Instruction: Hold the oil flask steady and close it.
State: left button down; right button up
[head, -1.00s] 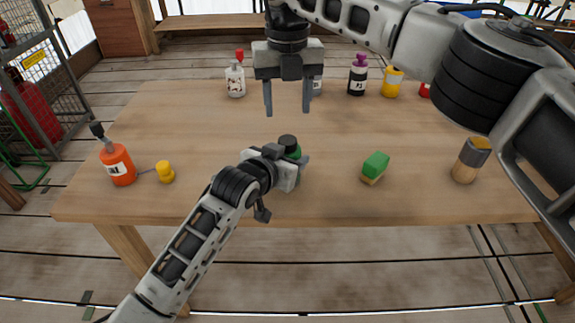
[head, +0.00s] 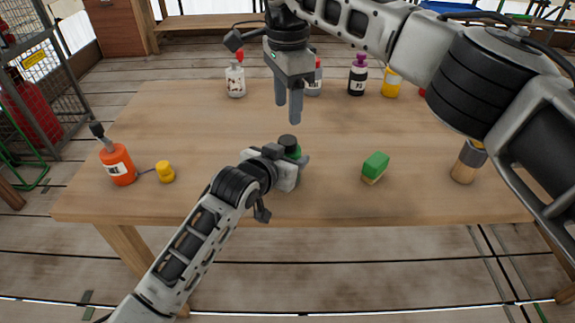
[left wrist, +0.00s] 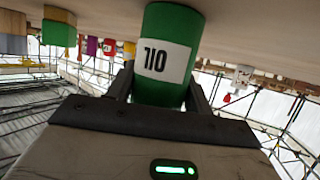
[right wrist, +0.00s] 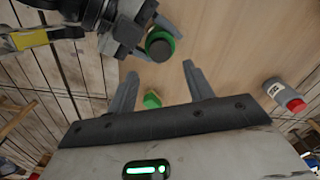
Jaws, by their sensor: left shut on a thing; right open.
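The oil flask (head: 293,152) is a green bottle with a dark round cap (head: 288,142) on its top. It stands upright near the front middle of the table. My left gripper (head: 296,172) is shut around its body from the front left. In the left wrist view, the flask (left wrist: 166,55) sits between the fingers, its label upside down. My right gripper (head: 287,108) is open and empty, pointing down above and behind the flask. In the right wrist view, the cap (right wrist: 159,45) lies beyond the open fingers, apart from them. How tightly the cap sits cannot be told.
A green and tan block (head: 375,167) stands right of the flask, a grey-topped wooden piece (head: 467,162) farther right. An orange bottle (head: 118,165) and a yellow piece (head: 165,172) are at left. Several bottles line the back, including a white one (head: 236,80) and a purple-capped one (head: 358,75).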

aim_at(287, 140)
jog(key=shift+f, duration=4)
jog(key=c, duration=1)
jog(key=m, duration=0.4)
jog(key=shift+m, duration=0.3)
jog(key=m, duration=0.4)
jog(key=o, duration=1.1)
jog(key=shift+o, duration=0.3)
